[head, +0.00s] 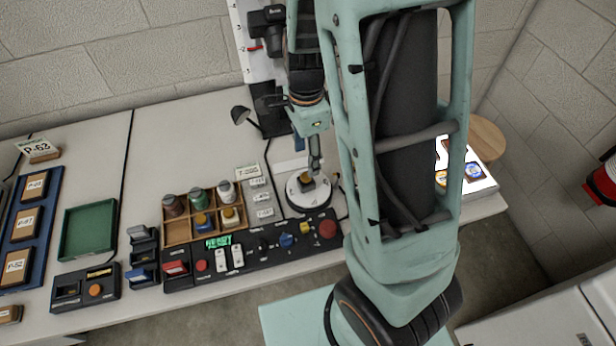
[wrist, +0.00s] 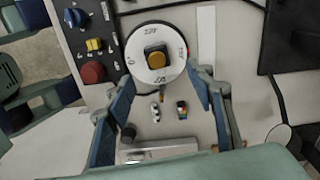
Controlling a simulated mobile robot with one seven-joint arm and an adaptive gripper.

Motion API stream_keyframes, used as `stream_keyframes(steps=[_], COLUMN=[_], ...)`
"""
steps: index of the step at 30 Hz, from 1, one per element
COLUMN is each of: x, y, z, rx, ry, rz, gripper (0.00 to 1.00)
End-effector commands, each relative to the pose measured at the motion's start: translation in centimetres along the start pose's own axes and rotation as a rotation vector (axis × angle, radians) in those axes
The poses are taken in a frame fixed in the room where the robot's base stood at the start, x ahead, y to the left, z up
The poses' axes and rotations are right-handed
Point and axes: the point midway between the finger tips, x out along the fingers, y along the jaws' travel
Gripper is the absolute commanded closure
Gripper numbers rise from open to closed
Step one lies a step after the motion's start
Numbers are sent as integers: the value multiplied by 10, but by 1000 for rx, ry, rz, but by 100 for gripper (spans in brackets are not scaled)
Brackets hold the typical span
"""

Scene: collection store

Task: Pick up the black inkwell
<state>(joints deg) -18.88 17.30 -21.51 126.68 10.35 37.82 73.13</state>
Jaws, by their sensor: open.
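A small dark, square-based object with a yellow top (wrist: 155,55) sits on a round white disc (wrist: 140,68) with dark markings. It may be the black inkwell, but I cannot tell for sure. It also shows in the head view (head: 308,180). My gripper (wrist: 160,84) is open and empty, its two blue-grey fingers apart. In the wrist view the fingertips lie below the disc, with the object beyond them. A small dark round thing (wrist: 128,132) shows beside the left finger; I cannot tell what it is.
A black control panel (head: 250,250) with knobs and a red button lies in front of the disc. A wooden rack (head: 190,238) with several bottles and a green tray (head: 88,230) stand to the left. A dark lamp (head: 241,115) stands behind.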

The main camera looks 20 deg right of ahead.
Motion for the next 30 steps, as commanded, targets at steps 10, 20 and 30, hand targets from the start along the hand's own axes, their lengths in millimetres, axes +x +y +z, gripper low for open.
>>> stream_keyframes(steps=[10, 20, 30], x=[38, 81, 84], y=[1, 5, 4], z=[0, 3, 3], rx=[1, 0, 0], ry=[1, 2, 1], rz=[0, -1, -3], gripper=[51, 51, 57])
